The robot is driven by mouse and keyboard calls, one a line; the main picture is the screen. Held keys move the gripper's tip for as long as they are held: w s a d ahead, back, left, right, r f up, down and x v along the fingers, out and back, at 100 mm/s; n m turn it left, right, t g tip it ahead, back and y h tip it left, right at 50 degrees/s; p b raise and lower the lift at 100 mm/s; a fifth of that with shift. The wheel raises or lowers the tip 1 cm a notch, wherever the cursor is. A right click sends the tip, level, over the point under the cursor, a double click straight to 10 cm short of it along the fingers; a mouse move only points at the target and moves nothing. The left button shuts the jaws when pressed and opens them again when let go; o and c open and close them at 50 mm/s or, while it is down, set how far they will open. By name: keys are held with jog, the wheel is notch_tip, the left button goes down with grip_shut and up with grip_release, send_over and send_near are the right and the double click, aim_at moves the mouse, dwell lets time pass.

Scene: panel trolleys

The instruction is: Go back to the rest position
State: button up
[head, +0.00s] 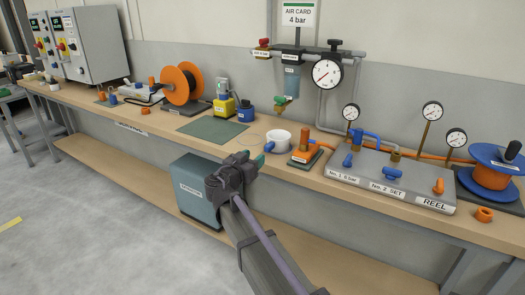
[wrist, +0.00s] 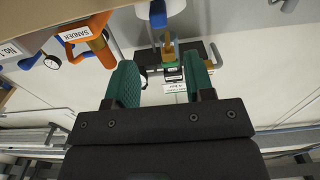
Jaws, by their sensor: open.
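My gripper (head: 252,163) is in front of the workbench edge in the head view, near the white cup (head: 278,141). In the wrist view its two green fingers (wrist: 160,78) stand apart with nothing held between them. Past the fingertips, the wall fittings show upside down, with a white label and a brass-coloured part (wrist: 168,48). My arm reaches up from the bottom of the head view. No mark for a rest position shows.
The workbench (head: 330,187) carries an orange fitting marked SANDER (wrist: 77,34), a grey valve panel (head: 388,181) and a blue reel (head: 492,172) on the right. A green mat (head: 212,129) lies bare. The floor (head: 85,235) at front left is mostly clear.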

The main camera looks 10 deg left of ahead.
jog(key=shift+v, duration=0.75)
